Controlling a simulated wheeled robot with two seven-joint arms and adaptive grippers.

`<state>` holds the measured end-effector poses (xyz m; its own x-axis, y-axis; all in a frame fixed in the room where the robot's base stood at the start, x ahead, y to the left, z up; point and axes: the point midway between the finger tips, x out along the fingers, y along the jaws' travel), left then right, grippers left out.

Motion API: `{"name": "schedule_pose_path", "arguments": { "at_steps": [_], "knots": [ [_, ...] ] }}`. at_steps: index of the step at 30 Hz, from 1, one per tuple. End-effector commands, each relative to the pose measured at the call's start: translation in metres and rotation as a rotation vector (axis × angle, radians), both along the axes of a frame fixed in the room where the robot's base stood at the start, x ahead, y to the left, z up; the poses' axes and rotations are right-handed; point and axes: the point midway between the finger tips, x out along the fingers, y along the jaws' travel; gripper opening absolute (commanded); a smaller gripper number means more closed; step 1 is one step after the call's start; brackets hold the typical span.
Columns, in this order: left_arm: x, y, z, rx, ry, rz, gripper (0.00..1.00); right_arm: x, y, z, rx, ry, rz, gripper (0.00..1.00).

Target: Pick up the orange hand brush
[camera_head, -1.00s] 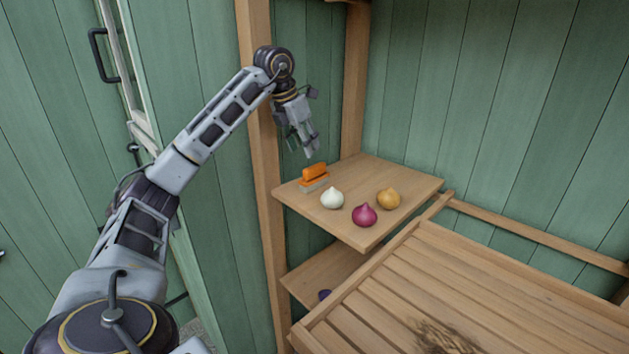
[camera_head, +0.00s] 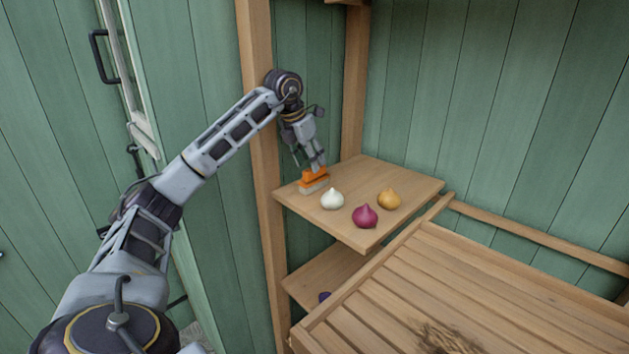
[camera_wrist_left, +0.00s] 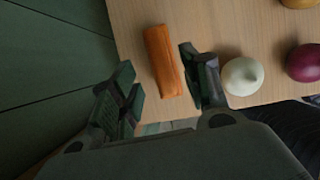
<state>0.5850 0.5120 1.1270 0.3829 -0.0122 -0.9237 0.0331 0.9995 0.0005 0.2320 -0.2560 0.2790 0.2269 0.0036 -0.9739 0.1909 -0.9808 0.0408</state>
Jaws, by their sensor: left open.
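The orange hand brush (camera_head: 313,180) lies on the upper wooden shelf (camera_head: 300,206), near its left edge, with pale bristles underneath. In the left wrist view its orange back (camera_wrist_left: 162,62) lies lengthwise between my finger pads. My left gripper (camera_head: 316,164) is open and points down right at the brush. In the wrist view the fingers (camera_wrist_left: 160,88) stand on either side of the brush, with a visible gap on the left side and a smaller one on the right. My right gripper is not in view.
A white bulb (camera_head: 332,198) stands close to the brush and the right finger. A purple bulb (camera_head: 365,216) and a yellow-brown bulb (camera_head: 388,198) stand farther right. A wooden post (camera_head: 262,130) rises to the left. A slatted bench (camera_head: 470,285) lies at the front right.

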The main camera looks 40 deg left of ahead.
Motion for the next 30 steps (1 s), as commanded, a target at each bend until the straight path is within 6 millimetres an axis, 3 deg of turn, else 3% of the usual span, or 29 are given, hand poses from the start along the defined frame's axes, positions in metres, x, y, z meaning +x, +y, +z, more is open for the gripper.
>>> {"name": "schedule_pose_path", "arguments": {
  "at_steps": [12,30],
  "knots": [
    [0.019,-0.003,-0.036,-0.001,0.001,0.000,0.46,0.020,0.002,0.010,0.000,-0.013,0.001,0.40],
    [0.020,-0.003,-0.037,-0.001,0.000,0.000,0.46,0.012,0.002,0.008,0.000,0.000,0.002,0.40]
  ]
}}
